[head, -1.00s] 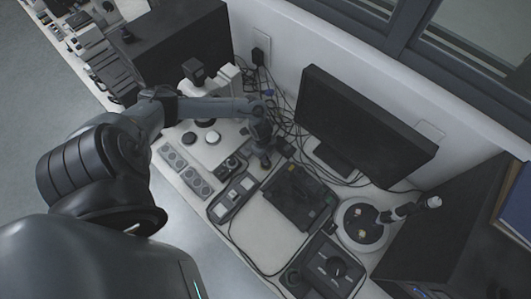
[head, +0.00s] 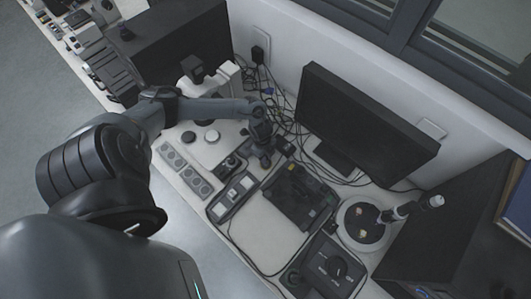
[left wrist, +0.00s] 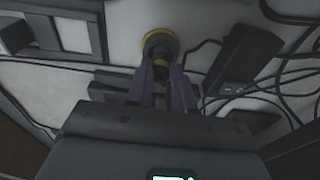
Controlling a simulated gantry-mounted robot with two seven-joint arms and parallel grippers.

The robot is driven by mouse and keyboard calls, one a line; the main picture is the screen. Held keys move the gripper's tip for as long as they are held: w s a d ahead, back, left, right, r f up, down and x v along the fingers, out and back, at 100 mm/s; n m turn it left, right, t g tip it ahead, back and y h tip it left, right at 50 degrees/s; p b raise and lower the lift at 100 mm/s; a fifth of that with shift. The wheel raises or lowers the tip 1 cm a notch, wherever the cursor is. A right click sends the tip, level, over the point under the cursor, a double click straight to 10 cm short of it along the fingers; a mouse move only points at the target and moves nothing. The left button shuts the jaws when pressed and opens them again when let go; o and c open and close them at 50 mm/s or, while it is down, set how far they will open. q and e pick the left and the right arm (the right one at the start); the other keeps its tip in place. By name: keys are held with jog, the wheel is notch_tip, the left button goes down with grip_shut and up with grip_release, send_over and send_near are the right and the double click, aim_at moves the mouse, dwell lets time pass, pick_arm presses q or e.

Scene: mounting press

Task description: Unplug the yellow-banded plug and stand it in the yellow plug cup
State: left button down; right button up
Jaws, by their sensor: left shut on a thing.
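In the left wrist view my left gripper (left wrist: 160,85) points at the bench with its two fingers closed on a small dark plug (left wrist: 160,56). A round yellow ring (left wrist: 159,33) shows around the dark middle at the fingertips. I cannot tell whether this ring is the plug's band or the rim of the yellow cup beneath it. In the head view the left gripper (head: 263,158) is low over the bench, behind the switch panel, and the plug is too small and dark to make out. My right gripper is not in view.
A dark flat device (head: 298,195) and a switch panel (head: 233,195) lie close in front of the gripper. Loose black cables (head: 290,125) run behind it, near the monitor (head: 365,120). A round-based stand (head: 361,222) is at the right. Bare bench (head: 262,232) shows between the devices.

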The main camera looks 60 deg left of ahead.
pick_arm(q)
jog(key=shift+f, duration=0.3)
jog(key=shift+c, duration=1.8)
grip_release()
notch_tip(320, 180, up, 8)
jog(key=p, duration=0.7)
jog(key=shift+f, duration=0.2)
